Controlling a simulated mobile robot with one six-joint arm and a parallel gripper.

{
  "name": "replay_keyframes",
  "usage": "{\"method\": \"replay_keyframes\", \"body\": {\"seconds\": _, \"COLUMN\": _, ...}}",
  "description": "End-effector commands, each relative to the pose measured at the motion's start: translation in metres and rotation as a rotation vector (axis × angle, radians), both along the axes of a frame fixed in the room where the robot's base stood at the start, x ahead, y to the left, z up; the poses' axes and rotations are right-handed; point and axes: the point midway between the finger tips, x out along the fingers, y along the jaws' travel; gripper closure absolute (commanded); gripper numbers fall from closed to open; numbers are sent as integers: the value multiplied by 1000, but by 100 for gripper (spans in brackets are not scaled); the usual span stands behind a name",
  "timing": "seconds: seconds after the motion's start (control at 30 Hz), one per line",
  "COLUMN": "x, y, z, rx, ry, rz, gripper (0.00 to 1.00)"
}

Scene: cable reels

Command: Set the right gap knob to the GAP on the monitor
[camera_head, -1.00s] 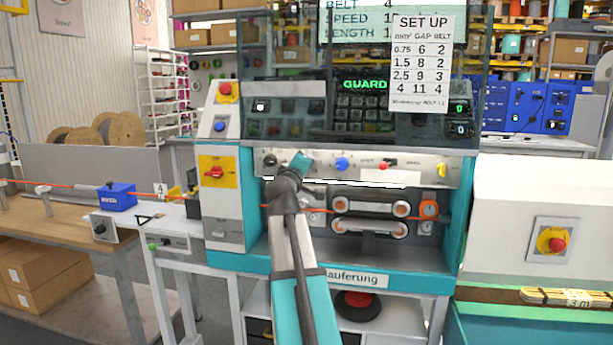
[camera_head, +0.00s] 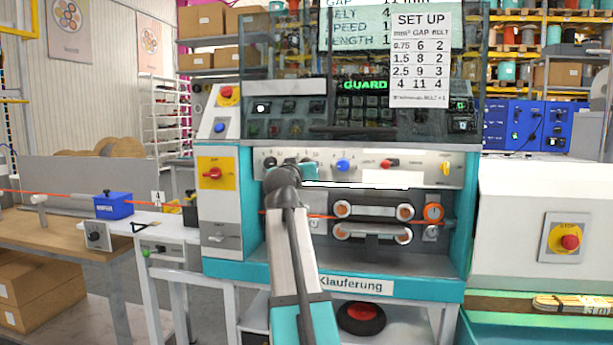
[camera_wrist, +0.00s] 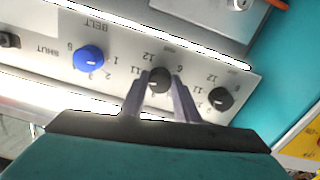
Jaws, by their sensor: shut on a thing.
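The right gap knob (camera_wrist: 160,79) is black, on the pale control panel. In the wrist view it sits between the two grey fingers of my gripper (camera_wrist: 160,83), which are shut on it. Its pointer is too small to read surely; the scale near it shows 11 and 12. The other black knob (camera_wrist: 220,98) is beside it, outside the fingers. In the head view my gripper (camera_head: 302,166) is at the panel, and my wrist partly hides the knob. The monitor (camera_head: 355,30) is cut off at the top; its GAP line looks like 11 mm.
The blue belt knob (camera_head: 342,165) and a red switch (camera_head: 389,163) lie to the right along the panel. A SET UP sheet (camera_head: 421,60) hangs in front of the monitor.

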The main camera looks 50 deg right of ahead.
Motion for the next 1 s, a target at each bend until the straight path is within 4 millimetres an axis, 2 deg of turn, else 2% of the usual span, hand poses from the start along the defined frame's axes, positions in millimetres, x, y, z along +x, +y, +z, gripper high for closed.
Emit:
{"method": "replay_keyframes", "body": {"seconds": 0.03, "x": 2, "y": 2, "z": -7, "rx": 25, "ry": -24, "rz": 3, "gripper": 94}}
{"method": "replay_keyframes", "body": {"seconds": 0.3, "x": 2, "y": 2, "z": -6, "rx": 90, "ry": -124, "rz": 1, "gripper": 94}}
{"method": "replay_keyframes", "body": {"seconds": 0.8, "x": 2, "y": 2, "z": -5, "rx": 104, "ry": -147, "rz": 1, "gripper": 94}}
{"method": "replay_keyframes", "body": {"seconds": 0.83, "x": 2, "y": 2, "z": -5, "rx": 104, "ry": -147, "rz": 1, "gripper": 70}}
{"method": "replay_keyframes", "body": {"seconds": 0.93, "x": 2, "y": 1, "z": -4, "rx": 102, "ry": -148, "rz": 1, "gripper": 53}}
{"method": "replay_keyframes", "body": {"seconds": 1.0, "x": 1, "y": 1, "z": -3, "rx": 101, "ry": -148, "rz": 0, "gripper": 53}}
